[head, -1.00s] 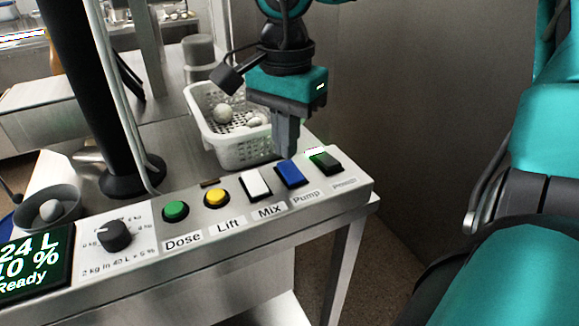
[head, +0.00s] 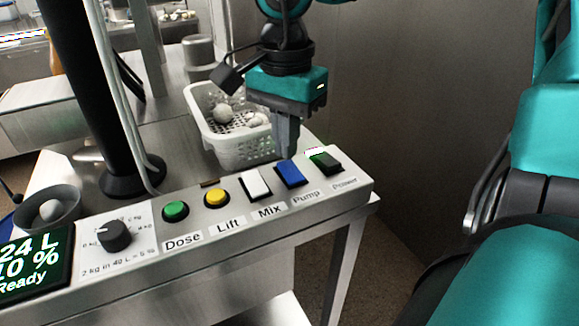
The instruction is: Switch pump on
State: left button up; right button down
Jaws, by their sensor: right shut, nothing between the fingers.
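The blue rocker switch (head: 290,174) above the label Pump is on the sloped control panel (head: 330,204) in the head view. My right gripper (head: 287,152) points down with its fingers shut and empty. Its tips are at the far edge of the blue switch; I cannot tell whether they touch it. The white Mix switch (head: 255,184) is just left of the blue one. The Power switch (head: 324,162), dark with a lit green part, is just right of it. My left gripper is not in view.
A green Dose button (head: 175,211), a yellow Lift button (head: 215,197) and a black knob (head: 114,236) sit further left, beside a display (head: 35,264) reading Ready. A white perforated basket (head: 240,150) holding pale balls stands behind the panel. A black post (head: 90,90) rises at left.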

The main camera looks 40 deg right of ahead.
aim_at(286, 164)
jog(key=shift+f+b, duration=0.95)
jog(key=shift+f, duration=0.05)
dwell(0.8)
jog(key=shift+r+p, duration=2.5)
jog(key=shift+r, duration=1.1)
jog(key=shift+f, duration=0.1)
